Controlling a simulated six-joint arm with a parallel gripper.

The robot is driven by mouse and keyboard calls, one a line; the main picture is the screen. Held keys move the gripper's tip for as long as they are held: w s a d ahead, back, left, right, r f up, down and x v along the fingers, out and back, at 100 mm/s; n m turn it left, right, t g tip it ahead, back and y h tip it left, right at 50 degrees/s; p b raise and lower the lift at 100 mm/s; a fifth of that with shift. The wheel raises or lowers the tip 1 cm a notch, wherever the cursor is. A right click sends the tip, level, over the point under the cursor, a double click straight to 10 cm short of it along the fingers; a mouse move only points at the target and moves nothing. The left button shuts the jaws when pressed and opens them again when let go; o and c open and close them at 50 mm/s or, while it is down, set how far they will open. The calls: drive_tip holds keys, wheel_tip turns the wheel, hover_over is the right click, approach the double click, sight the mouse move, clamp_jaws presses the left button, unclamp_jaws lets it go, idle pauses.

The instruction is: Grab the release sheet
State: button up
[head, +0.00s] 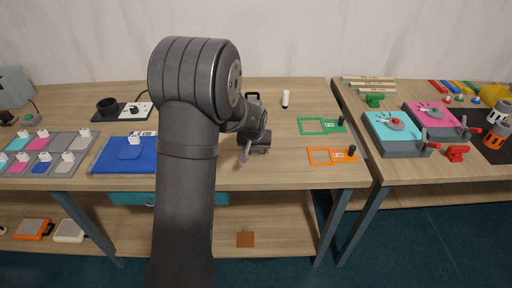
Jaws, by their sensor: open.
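A small brown square with a grey tab (245,239) lies on the lower shelf under the middle table, and it looks like the release sheet, though it is too small to be sure. My gripper (253,152) is open above the middle tabletop, just right of my arm's thick upper links. It is well above that brown square, with the tabletop between them. I see nothing between the fingers. My arm hides part of the table and the shelf behind it.
Green (306,126) and orange (320,157) frames, each with a dark knob, lie right of my gripper, with a white tube (285,99) behind. The right table holds turquoise (390,121) and pink (428,111) devices.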

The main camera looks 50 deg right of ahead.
drive_tip(key=shift+c, duration=0.4)
drive_tip(key=c, duration=1)
drive_tip(key=shift+o, duration=0.2)
